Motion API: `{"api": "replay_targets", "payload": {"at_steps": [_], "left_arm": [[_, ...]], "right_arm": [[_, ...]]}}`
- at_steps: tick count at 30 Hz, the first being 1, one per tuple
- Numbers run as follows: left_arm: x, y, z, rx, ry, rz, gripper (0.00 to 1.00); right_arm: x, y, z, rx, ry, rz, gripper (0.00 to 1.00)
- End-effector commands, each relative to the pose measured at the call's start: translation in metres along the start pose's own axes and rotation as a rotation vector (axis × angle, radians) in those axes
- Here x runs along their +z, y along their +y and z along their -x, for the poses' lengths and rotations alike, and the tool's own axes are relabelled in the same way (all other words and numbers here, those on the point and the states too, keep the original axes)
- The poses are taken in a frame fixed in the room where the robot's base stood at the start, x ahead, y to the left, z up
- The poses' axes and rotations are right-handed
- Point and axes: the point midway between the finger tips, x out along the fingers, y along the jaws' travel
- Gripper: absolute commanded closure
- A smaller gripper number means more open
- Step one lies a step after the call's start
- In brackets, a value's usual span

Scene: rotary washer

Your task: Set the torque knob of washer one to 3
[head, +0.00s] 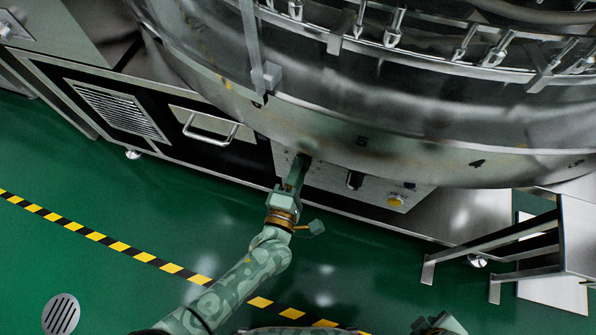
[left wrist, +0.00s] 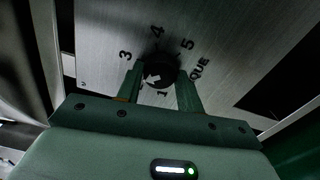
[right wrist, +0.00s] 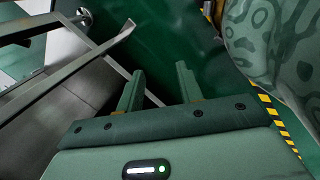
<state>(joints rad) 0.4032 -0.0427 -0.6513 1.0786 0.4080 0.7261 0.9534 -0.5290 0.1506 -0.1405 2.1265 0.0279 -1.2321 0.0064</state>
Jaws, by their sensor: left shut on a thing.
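The torque knob (left wrist: 160,72) is a dark round knob on a brushed metal panel, seen in the left wrist view. The numbers 3, 4, 5 and 1 and the letters "QUE" show around it. A pale mark shows on the knob, but I cannot tell which number it points to. My left gripper (left wrist: 160,86) is shut on the knob, a finger on either side. In the head view my left gripper (head: 300,168) reaches the panel under the drum and hides the knob. My right gripper (right wrist: 158,90) is open and empty, away from the panel.
The washer's round steel drum (head: 400,120) overhangs the panel. A second black knob (head: 355,180) and a yellow button (head: 395,200) sit right of my left gripper. A metal stand (head: 500,250) is at the right.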

Motion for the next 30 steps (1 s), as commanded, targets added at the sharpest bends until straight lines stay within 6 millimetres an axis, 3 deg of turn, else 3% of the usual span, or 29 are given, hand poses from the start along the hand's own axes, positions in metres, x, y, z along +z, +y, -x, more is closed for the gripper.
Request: {"api": "replay_targets", "payload": {"at_steps": [15,30], "left_arm": [[0.000,-0.002,0.002,-0.006,-0.001,-0.455,0.86],[0.000,-0.003,0.002,-0.007,-0.002,-0.660,0.86]], "right_arm": [[0.015,0.000,-0.001,0.000,-0.052,0.021,0.64],[0.020,-0.001,-0.003,-0.002,-0.071,0.027,0.64]]}}
